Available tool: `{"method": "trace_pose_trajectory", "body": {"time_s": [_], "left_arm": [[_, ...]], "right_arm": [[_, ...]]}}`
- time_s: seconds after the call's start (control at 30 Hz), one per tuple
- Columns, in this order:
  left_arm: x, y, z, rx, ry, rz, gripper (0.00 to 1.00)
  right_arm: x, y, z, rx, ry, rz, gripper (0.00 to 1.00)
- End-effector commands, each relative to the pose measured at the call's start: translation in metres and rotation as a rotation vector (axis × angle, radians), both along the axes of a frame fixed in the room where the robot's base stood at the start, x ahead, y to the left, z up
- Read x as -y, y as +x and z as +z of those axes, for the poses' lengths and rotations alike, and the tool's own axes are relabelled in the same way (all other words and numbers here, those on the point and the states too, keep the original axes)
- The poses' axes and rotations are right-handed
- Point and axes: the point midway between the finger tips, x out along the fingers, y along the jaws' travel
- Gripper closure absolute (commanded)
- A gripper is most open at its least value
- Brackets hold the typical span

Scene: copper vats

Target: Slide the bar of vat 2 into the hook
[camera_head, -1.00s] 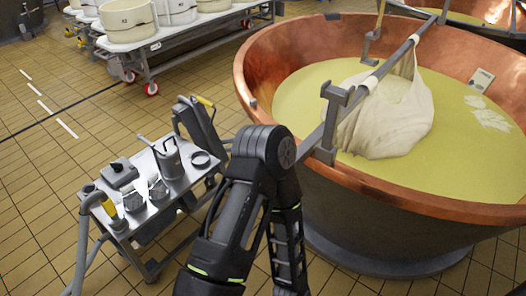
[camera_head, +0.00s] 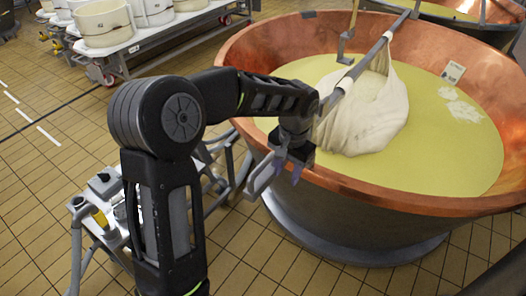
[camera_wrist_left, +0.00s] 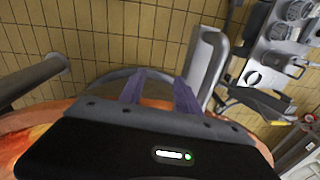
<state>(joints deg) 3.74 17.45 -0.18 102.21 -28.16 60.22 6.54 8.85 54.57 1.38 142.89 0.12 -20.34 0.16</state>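The copper vat (camera_head: 440,205) holds yellow liquid. A grey bar (camera_head: 345,82) slopes across it, with a white cloth bundle (camera_head: 365,115) hanging from it. The bar's near end is hidden behind my left arm in the head view; a grey bar, likely the same one, ends at the left of the left wrist view (camera_wrist_left: 30,80). My left gripper (camera_head: 287,170) is outside the near rim, pointing down. Its two purple fingers show apart and empty in the left wrist view (camera_wrist_left: 160,92). I cannot make out the rim hook behind the arm. My right gripper is not in view.
A light grey loop (camera_head: 262,178) is close beside my left gripper; I cannot tell whether they touch. A tool cart (camera_head: 82,212) stands at the left, partly behind my arm. A trolley with white tubs (camera_head: 140,38) is at the back left. Tiled floor is free between.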

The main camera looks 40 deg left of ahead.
Motion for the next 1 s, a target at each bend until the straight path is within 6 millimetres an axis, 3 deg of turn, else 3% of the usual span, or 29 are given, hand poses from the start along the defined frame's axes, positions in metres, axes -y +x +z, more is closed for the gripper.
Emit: {"method": "trace_pose_trajectory", "body": {"time_s": [0.03, 0.1, 0.23, 0.67, 1.0], "left_arm": [[-0.018, -0.001, 0.037, 0.005, 0.04, 0.025, 0.6], [-0.036, -0.006, 0.067, -0.002, 0.083, 0.053, 0.6], [-0.052, -0.014, 0.092, -0.014, 0.119, 0.083, 0.6], [-0.053, -0.015, 0.087, -0.019, 0.121, 0.084, 0.6], [-0.062, -0.016, 0.042, -0.023, 0.12, 0.083, 0.6]], "right_arm": [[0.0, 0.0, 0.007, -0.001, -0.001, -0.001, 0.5], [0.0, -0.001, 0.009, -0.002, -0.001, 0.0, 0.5], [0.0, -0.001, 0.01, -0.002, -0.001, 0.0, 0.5], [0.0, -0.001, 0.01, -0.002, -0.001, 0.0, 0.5], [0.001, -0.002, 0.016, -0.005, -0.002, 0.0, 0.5]]}}
